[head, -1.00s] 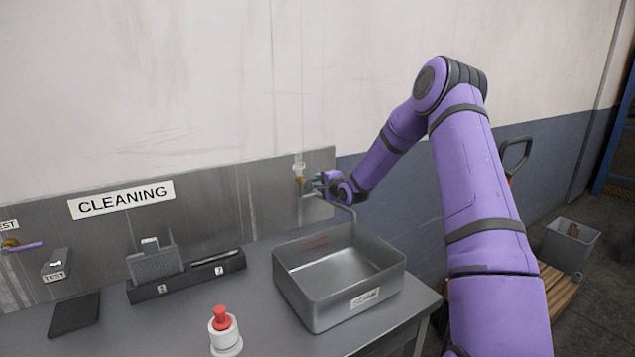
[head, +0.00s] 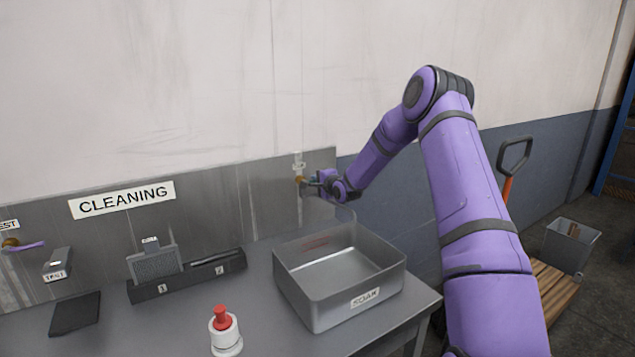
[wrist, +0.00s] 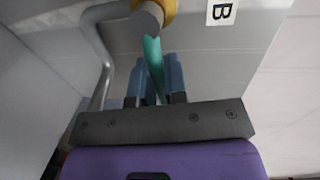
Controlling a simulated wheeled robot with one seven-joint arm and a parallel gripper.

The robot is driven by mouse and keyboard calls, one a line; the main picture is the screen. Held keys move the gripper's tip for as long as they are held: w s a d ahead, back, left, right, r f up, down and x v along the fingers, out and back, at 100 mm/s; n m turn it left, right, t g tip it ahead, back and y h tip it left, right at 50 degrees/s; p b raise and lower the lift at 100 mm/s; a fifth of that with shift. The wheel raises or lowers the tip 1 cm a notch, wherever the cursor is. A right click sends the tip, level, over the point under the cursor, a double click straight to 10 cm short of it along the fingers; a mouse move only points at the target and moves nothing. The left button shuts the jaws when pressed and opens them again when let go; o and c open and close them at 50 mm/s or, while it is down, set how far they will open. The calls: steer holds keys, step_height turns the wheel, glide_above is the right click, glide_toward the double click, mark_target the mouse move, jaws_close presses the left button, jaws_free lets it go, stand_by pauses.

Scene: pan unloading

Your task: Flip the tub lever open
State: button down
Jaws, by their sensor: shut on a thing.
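The tub lever (wrist: 153,58) is a teal handle on a grey valve with a brass collar (wrist: 166,8) in the wrist view. It hangs from the valve and runs down between my gripper's blue fingers (wrist: 155,82), which are shut on it. In the head view my gripper (head: 313,183) is at the steel backsplash beside the brass fitting (head: 299,181), above the back of the tub. The lever is mostly hidden there. The metal tub (head: 322,312), labelled SOAK, stands open on the bench and looks empty.
A grey spout pipe (wrist: 98,55) curves close to the left of my fingers in the wrist view. A white bottle with a red top (head: 225,335) stands left of the tub. A dark rack (head: 188,281) is farther left. A second purple lever (head: 28,246) is at the far left.

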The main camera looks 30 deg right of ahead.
steer(key=n, duration=0.1)
steer(key=r+n, duration=0.1)
steer(key=n, duration=0.1)
steer(key=r+n+h, duration=0.1)
steer(key=shift+a+r, duration=0.1)
steer(key=shift+a, duration=0.2)
steer(key=n, duration=0.1)
steer(key=r+n, duration=0.1)
steer(key=a+n+h, duration=0.1)
steer(key=n, duration=0.1)
steer(key=shift+a+r+t, duration=0.1)
steer(key=shift+r+t, duration=0.15)
steer(key=shift+t, duration=0.05)
steer(key=n, duration=0.1)
steer(key=a+n, duration=0.1)
steer(key=r+n, duration=0.1)
steer(key=n, duration=0.1)
steer(key=shift+s+a+t+h, duration=0.1)
steer(key=shift+a+t+h, duration=0.2)
steer(key=shift+a+h, duration=0.1)
steer(key=shift+a+n+t, duration=0.15)
steer(key=shift+a+n, duration=0.2)
steer(key=shift+n, duration=0.6)
steer(key=shift+a+n+t, duration=0.15)
steer(key=shift+a+n, duration=0.2)
steer(key=shift+n, duration=0.6)
steer(key=c, duration=1.2)
jaws_free()
steer(key=shift+r, duration=0.1)
steer(key=shift+o, duration=0.2)
